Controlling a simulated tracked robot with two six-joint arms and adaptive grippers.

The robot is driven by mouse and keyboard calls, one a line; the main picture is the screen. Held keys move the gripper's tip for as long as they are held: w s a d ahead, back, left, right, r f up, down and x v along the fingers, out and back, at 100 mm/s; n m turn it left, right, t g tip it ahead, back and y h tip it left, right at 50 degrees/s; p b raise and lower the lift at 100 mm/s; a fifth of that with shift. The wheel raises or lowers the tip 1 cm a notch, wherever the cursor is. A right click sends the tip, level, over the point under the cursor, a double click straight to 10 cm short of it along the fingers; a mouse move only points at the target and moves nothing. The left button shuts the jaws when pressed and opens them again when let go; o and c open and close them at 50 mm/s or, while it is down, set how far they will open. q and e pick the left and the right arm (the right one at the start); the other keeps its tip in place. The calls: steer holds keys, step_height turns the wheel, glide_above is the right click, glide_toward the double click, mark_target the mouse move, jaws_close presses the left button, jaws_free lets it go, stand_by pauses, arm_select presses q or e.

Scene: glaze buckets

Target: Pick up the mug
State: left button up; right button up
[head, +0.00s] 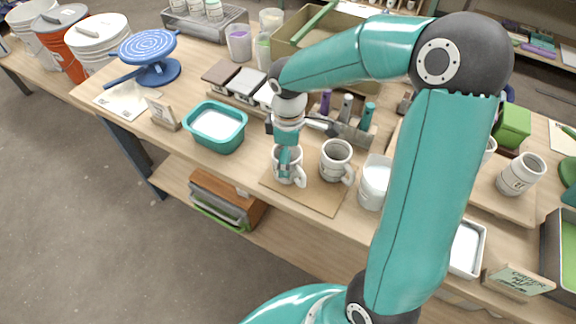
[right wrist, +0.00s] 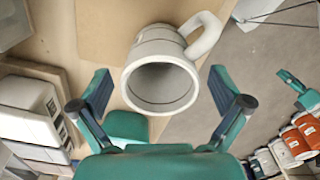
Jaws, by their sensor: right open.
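Two pale grey mugs stand upright on a tan board near the front edge of the table. My right gripper (head: 288,158) is over the left mug (head: 287,178), hiding part of it; that mug's handle points to the lower right. The other mug (head: 336,160) stands just to its right. In the right wrist view my right gripper (right wrist: 160,80) is open and empty. One mug (right wrist: 162,75) lies beyond and between its fingertips, mouth facing the camera, handle at upper right. A teal part at the right edge, perhaps my left gripper (right wrist: 298,90), shows too little to tell its state.
A teal tub (head: 215,127) stands left of the board (head: 325,196). A white cup (head: 374,183) stands close right of the second mug. The floor lies beyond the front edge.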

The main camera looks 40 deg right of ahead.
steer(key=shift+f, duration=0.2)
steer(key=c, duration=1.2)
steer(key=shift+c, duration=1.3)
steer(key=shift+r, duration=0.2)
